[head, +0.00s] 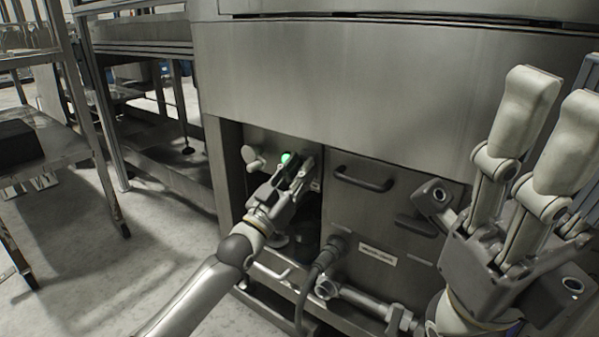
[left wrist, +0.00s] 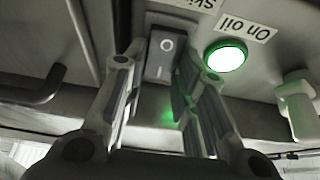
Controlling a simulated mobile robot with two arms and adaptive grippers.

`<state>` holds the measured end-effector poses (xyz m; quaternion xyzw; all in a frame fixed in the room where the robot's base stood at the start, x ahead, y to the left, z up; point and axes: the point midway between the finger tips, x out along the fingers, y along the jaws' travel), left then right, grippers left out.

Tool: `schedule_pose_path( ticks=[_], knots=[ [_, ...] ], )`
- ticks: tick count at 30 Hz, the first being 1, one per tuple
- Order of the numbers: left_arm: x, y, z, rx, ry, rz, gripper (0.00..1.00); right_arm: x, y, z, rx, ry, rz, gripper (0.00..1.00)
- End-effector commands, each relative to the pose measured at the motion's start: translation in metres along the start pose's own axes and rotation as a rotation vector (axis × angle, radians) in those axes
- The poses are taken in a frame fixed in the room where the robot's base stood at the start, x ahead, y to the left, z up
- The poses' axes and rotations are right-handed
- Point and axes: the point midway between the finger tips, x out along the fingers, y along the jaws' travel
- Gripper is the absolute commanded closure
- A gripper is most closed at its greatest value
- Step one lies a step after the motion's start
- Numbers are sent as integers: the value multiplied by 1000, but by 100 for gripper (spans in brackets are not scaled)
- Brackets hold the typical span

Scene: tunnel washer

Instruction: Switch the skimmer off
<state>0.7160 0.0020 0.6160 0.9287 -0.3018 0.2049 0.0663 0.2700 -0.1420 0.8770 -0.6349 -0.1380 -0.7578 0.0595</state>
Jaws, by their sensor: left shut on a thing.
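The skimmer switch (left wrist: 163,57) is a dark rocker on a grey panel, with an "O" mark on its face. A partly cut-off label (left wrist: 190,3) beginning "Ski" is beside it. My left gripper (left wrist: 160,70) has one finger on each side of the rocker and is shut on it. In the head view my left gripper (head: 296,172) reaches into the recess under the machine and hides the switch. A round green lamp (left wrist: 226,56), labelled "On oil", is lit beside the switch; it also shows in the head view (head: 286,157). My right gripper (head: 553,92) is raised at the right, open and empty.
A pale knob (head: 252,157) sits left of the lamp. A drawer-like box with a dark handle (head: 363,180) stands right of the recess. A cable (head: 318,268) and pipe (head: 368,302) run below. Open floor lies at the left, beside a metal rack (head: 75,110).

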Motion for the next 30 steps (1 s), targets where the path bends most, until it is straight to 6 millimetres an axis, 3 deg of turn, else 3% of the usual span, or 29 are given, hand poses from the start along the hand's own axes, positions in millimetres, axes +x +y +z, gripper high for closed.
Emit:
schedule_pose_path(
  ticks=[1,2,6,20,30],
  knots=[
    [0,0,0,0,0,0,97,0,0,0,0,0,0,60],
    [0,0,0,0,0,0,71,0,0,0,0,0,0,60],
    [0,0,0,0,-1,0,53,0,0,0,0,0,0,60],
    [-9,0,0,-1,0,0,52,-1,0,0,0,-1,1,60],
    [-71,0,2,-1,-3,-1,52,0,0,0,0,0,1,60]
  ],
)
